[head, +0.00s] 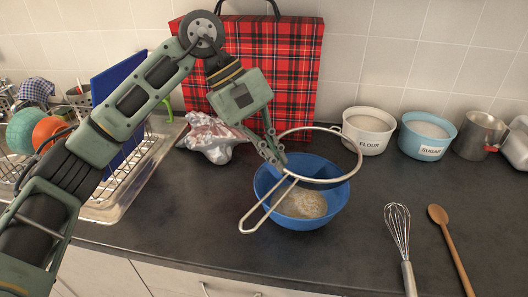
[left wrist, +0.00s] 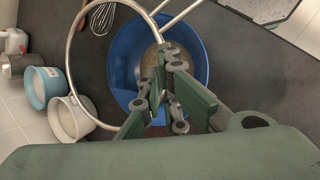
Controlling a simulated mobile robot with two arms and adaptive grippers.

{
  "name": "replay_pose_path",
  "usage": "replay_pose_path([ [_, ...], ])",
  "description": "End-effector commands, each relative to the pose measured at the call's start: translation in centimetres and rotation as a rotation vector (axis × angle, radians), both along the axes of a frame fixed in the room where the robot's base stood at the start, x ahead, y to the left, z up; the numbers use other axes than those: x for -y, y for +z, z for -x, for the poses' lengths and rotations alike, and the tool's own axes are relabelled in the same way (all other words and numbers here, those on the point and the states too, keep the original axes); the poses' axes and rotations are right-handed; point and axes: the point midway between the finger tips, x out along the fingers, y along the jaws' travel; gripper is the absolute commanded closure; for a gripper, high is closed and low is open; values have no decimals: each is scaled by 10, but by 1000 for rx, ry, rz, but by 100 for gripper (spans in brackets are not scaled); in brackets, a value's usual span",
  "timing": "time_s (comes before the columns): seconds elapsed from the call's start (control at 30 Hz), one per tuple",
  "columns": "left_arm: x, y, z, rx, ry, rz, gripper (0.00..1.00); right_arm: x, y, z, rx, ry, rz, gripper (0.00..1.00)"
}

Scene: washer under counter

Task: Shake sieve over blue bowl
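The sieve (head: 358,168) has a thin metal rim and a looped wire handle (head: 262,213). It is over the blue bowl (head: 325,211), partly beyond its right and far edges. My left gripper (head: 279,163) is shut on the sieve's rim near the handle. In the left wrist view, the fingers (left wrist: 165,62) pinch the rim, with the blue bowl (left wrist: 122,62) behind them. Pale tan, grainy matter (head: 302,204) lies in the bowl. I cannot make out any contents in the sieve. My right gripper is not in view.
A flour tub (head: 368,133), a sugar tub (head: 427,140) and a metal jug (head: 479,138) stand at the back right. A whisk (head: 399,237) and wooden spoon (head: 449,240) lie front right. A crumpled bag (head: 211,139), red plaid bag (head: 295,58) and dish rack (head: 120,185) are left and behind.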

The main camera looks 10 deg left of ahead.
Motion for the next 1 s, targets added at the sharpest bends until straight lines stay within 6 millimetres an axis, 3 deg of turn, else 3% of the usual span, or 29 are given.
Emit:
replay_pose_path([
  [0.17, -19, -1, 0, -1, 2, 1, 100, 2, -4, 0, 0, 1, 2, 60],
  [0.47, -18, 4, 0, 0, 1, 1, 100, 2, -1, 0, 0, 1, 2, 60],
  [0.8, -18, 37, -1, 1, 3, 1, 100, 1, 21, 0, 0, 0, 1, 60],
  [1.0, -18, 41, 0, -1, 2, 1, 100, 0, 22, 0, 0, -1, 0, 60],
])
